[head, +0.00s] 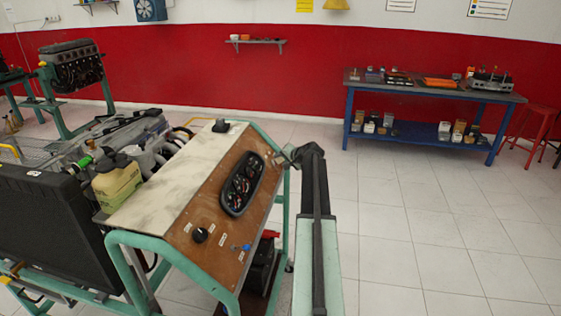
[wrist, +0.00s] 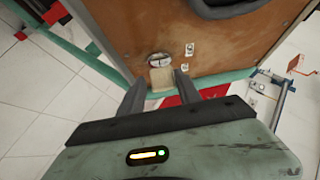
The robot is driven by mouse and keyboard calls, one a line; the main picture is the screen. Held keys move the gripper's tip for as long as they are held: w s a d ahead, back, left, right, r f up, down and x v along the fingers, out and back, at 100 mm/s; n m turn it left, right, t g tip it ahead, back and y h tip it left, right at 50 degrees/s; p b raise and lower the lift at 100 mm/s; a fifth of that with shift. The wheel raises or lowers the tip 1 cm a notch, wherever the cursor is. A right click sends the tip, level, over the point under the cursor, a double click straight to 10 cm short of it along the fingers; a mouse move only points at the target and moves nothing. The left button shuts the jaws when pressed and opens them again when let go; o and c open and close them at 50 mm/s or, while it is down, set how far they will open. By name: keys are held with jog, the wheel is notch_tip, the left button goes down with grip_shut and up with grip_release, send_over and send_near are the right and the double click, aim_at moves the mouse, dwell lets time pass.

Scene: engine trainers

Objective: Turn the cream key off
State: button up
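The cream key (wrist: 161,79) shows in the wrist view, in a round silver lock (wrist: 159,60) on a brown wooden panel (wrist: 230,45). My gripper (wrist: 160,84) is open, with one dark finger on each side of the key. A narrow gap shows beside each finger, and neither clearly touches the key. In the head view my arm stands to the right of the engine trainer's brown panel (head: 195,215). I cannot make out the cream key or my fingertips there.
The panel in the head view bears a dark gauge cluster (head: 242,184), a black knob (head: 200,235) and a small blue item (head: 246,247). Green tube framing (head: 165,245) edges the trainer. A blue workbench (head: 430,92) stands at the back right. Tiled floor on the right is clear.

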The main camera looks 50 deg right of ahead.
jog(key=shift+o, duration=0.5)
jog(key=shift+r, duration=0.1)
jog(key=shift+s+r, duration=0.1)
jog(key=shift+r, duration=0.05)
jog(key=p+v, duration=0.4)
jog(key=v, duration=0.3)
jog(key=shift+s, duration=0.2)
jog(key=shift+a, duration=0.1)
